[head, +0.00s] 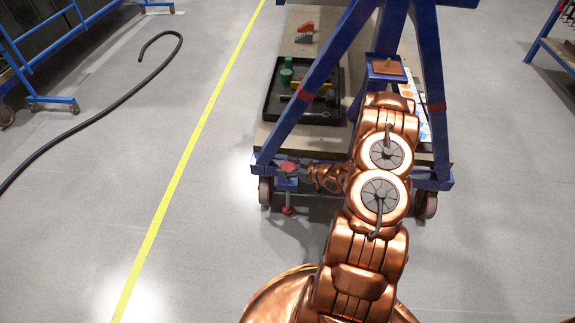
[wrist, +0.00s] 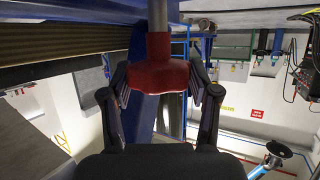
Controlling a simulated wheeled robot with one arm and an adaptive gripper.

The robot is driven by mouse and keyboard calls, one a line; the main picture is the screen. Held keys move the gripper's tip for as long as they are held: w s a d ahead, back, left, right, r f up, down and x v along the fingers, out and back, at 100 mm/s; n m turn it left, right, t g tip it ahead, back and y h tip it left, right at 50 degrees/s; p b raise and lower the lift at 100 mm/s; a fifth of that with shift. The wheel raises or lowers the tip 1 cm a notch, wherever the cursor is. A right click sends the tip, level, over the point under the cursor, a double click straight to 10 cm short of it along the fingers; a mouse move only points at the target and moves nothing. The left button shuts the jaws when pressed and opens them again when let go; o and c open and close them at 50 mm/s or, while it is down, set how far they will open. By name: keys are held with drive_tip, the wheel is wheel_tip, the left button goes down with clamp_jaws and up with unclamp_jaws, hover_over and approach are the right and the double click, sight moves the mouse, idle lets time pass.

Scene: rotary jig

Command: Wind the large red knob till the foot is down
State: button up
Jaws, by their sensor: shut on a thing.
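The large red knob (head: 288,166) sits on top of a blue bracket at the cart's front left corner. In the wrist view the red knob (wrist: 158,76) is between my two fingers, which press on its sides, with a grey metal shaft (wrist: 158,16) running from it. My gripper (head: 304,169) reaches it from the right and is shut on it; it also shows in the wrist view (wrist: 160,92). The foot (head: 288,210) is a small reddish pad below the bracket, near the floor. I cannot tell whether it touches the floor.
The blue-framed cart (head: 437,100) stands on wheels and carries a black tray (head: 263,112) with several parts. A yellow line (head: 190,140) and a black hose (head: 95,120) lie on the floor at left. The floor left of the bracket is clear.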

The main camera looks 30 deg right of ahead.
drive_tip(key=m+h+p, duration=0.1)
drive_tip(key=m+h, duration=0.2)
drive_tip(key=m+h+p, duration=0.1)
drive_tip(key=m+h, duration=0.2)
drive_tip(key=h, duration=0.1)
drive_tip(key=shift+a+r+t, duration=0.1)
drive_tip(key=shift+a+t, duration=0.05)
drive_tip(key=shift+t, duration=0.25)
drive_tip(key=shift+w+m+g+h, duration=0.1)
drive_tip(key=shift+m+g+h, duration=0.8)
drive_tip(key=shift+m+h, duration=1.3)
drive_tip(key=shift+w+m+g+h+b, duration=0.1)
drive_tip(key=shift+m+g+h+b, duration=1.85)
drive_tip(key=shift+m+h, duration=0.35)
drive_tip(key=m+g+b, duration=0.1)
drive_tip(key=m+g+h+b, duration=0.1)
drive_tip(key=g+b, duration=0.1)
drive_tip(key=shift+f+m, duration=0.2)
drive_tip(key=shift+m, duration=0.2)
drive_tip(key=shift+r+m+g+h+b, duration=0.1)
drive_tip(key=shift+m+g+h+b, duration=0.4)
drive_tip(key=shift+m+g+b, duration=0.7)
drive_tip(key=shift+r+b, duration=0.1)
drive_tip(key=shift+b, duration=0.25)
drive_tip(key=o, duration=1.2)
drive_tip(key=shift+g, duration=0.25)
drive_tip(key=shift+c, duration=0.2)
